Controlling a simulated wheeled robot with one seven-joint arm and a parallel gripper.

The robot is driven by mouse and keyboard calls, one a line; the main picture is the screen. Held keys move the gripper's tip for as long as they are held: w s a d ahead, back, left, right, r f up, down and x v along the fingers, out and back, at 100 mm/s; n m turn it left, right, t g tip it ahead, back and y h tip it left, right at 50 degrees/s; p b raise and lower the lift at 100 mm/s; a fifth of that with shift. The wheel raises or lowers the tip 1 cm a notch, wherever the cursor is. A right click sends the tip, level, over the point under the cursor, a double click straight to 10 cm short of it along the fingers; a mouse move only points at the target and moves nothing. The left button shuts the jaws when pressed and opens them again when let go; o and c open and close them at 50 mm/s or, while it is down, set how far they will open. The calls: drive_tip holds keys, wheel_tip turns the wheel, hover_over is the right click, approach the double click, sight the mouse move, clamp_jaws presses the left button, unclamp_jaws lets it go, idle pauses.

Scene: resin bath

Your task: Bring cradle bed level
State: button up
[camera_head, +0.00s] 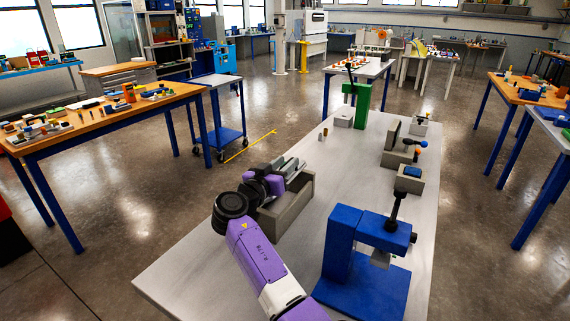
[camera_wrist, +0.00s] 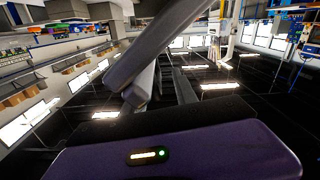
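A grey open-topped box (camera_head: 300,212) stands at the left side of the pale bench. My purple arm reaches up from the bottom, and my gripper (camera_head: 287,172) is at this box, with grey bars around its far end. I cannot tell which bars are fingers and which belong to a cradle bed. In the wrist view, pale grey bars (camera_wrist: 158,55) slant across the middle, above my purple wrist housing. Whether anything is held between them is unclear. I cannot make out the cradle bed for certain, nor its tilt.
A blue press-like stand (camera_head: 340,245) is at the bench's near right. Grey blocks with a dark disc and knobs (camera_head: 397,158) line the right edge, beside another grey block (camera_head: 409,183). A green stand (camera_head: 361,105) is at the far end. The middle of the bench (camera_head: 335,175) is clear.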

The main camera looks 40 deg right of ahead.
clamp_jaws()
drive_tip(key=shift+a+f, duration=0.15)
drive_tip(key=shift+f, duration=0.05)
idle(1.1)
